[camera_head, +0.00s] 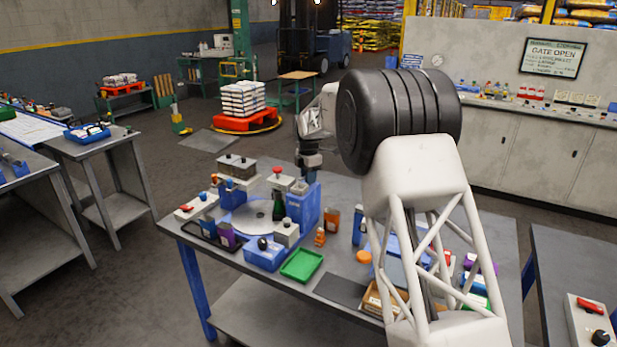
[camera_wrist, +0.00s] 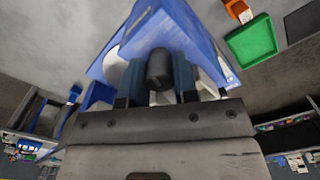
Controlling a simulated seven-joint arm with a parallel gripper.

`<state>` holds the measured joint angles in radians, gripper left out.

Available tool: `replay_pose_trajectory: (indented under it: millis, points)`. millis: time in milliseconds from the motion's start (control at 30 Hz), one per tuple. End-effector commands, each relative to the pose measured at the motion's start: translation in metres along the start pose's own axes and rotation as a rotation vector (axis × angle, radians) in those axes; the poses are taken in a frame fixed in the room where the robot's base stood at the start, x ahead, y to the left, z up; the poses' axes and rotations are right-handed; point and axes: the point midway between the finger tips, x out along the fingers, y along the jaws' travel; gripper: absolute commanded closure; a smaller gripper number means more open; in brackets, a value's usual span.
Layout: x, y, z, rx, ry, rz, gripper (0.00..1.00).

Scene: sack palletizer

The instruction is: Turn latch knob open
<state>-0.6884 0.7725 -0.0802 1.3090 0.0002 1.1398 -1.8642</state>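The latch knob, a dark grey cylinder (camera_wrist: 160,68), stands out from a blue box (camera_wrist: 192,32) in the wrist view. My gripper (camera_wrist: 159,82) has one finger on each side of the knob. The fingers are apart and narrow gaps seem to show beside the knob, so contact is not clear. In the head view my gripper (camera_head: 309,170) points down just above the tall blue box (camera_head: 303,207) on the workbench. The knob's turn angle and its latch are not clear in either view.
A green tray (camera_head: 301,265) lies near the bench front and also shows in the wrist view (camera_wrist: 253,41). An orange bottle (camera_head: 320,237) stands close to the blue box. A dark bottle (camera_head: 278,206), a round metal plate and small blue units crowd the bench's left.

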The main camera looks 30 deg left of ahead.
Motion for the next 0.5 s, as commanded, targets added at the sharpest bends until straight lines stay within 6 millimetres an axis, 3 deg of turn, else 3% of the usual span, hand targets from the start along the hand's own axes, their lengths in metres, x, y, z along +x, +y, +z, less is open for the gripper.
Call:
replay_pose_trajectory:
  millis: [33,100,500]
  points:
    - [0.0,0.0,-0.0001,0.0,0.0,0.0,0.86]
    - [0.0,0.0,-0.0001,0.0,0.0,0.0,0.96]
    - [-0.0001,-0.0001,-0.0001,0.05,0.0,-0.001,0.96]
